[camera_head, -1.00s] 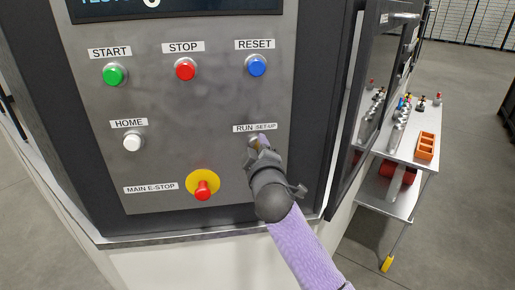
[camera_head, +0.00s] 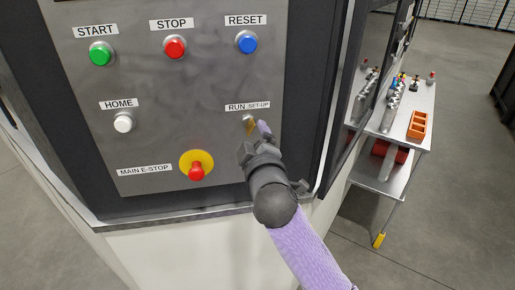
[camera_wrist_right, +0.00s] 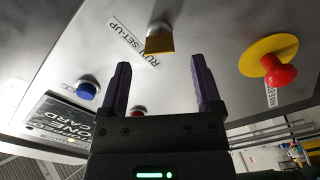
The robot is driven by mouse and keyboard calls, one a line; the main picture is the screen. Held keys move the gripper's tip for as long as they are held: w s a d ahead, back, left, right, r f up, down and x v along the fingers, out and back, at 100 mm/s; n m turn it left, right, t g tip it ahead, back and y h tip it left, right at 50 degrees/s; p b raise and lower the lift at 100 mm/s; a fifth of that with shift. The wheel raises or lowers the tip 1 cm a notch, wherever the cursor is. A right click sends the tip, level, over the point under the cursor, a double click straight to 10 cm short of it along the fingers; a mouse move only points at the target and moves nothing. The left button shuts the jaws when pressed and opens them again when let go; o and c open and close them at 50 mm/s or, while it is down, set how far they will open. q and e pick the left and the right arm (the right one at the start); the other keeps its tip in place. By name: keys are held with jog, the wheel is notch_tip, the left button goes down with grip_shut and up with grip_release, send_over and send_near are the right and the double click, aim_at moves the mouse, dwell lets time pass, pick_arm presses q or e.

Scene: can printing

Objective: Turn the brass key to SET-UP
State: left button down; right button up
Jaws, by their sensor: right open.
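The brass key (camera_head: 251,126) sits in the switch under the RUN and SET-UP labels (camera_head: 247,106) on the grey panel. Its gold end also shows in the right wrist view (camera_wrist_right: 160,43). I cannot tell for sure which label it points to. My right gripper (camera_head: 258,130) is just below and in front of the key, its arm coming from the lower right. In the right wrist view its two purple fingers (camera_wrist_right: 160,72) are apart and empty. The key is beyond the fingertips, lined up with the gap between them, and not gripped. My left gripper is not in view.
The main e-stop (camera_head: 196,171) is left of the gripper. The HOME (camera_head: 123,122), START (camera_head: 100,54), STOP (camera_head: 175,47) and RESET (camera_head: 247,42) buttons are on the same panel. A metal cart (camera_head: 410,150) with an orange bin (camera_head: 417,125) stands at the right.

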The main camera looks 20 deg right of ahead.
jog(key=s, duration=0.5)
jog(key=shift+a, duration=0.3)
